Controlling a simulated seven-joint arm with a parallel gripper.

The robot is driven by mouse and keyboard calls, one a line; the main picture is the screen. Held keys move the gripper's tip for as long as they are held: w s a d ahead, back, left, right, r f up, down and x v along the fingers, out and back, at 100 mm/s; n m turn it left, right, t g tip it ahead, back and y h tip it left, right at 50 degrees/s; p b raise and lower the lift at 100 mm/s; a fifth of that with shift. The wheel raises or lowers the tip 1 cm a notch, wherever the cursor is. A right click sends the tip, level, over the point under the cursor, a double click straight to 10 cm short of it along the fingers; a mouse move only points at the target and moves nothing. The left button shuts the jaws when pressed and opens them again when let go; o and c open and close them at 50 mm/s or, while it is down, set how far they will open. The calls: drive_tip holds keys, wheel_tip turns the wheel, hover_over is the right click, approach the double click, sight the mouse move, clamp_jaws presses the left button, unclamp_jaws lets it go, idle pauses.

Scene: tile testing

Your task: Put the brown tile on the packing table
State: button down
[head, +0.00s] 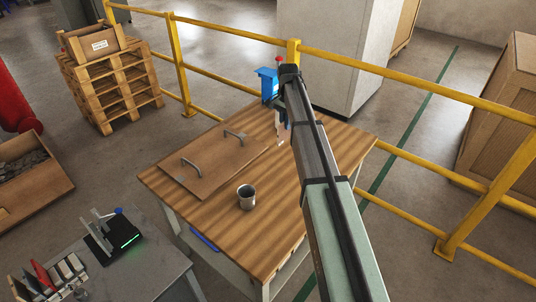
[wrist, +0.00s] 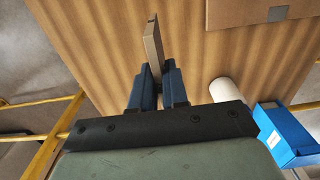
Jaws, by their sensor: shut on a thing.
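My gripper (wrist: 159,75) is shut on the brown tile (wrist: 153,43), which stands on edge between the two blue fingers in the wrist view. The tile's free end points away from the fingers. In the head view my gripper is at the far part of the wooden-topped table (head: 225,240), which looks like the packing table. The table's striped top also shows behind the tile in the wrist view (wrist: 100,40). My arm hides part of the table's right side. I cannot tell whether the tile touches the tabletop.
A brown board with two handles (head: 215,160) and a metal cup (head: 246,200) are on the table. A blue object (head: 268,84) stands at its back edge. In the wrist view, a white cylinder (wrist: 226,90) is right of the fingers. Yellow railing (head: 400,70) runs behind.

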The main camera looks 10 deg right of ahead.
drive_tip(key=shift+f, duration=5.2)
drive_tip(key=shift+f, duration=0.2)
drive_tip(key=c, duration=1.1)
unclamp_jaws()
drive_tip(key=shift+c, duration=0.2)
wheel_tip(320, 180, up, 12)
drive_tip(key=shift+r, duration=0.2)
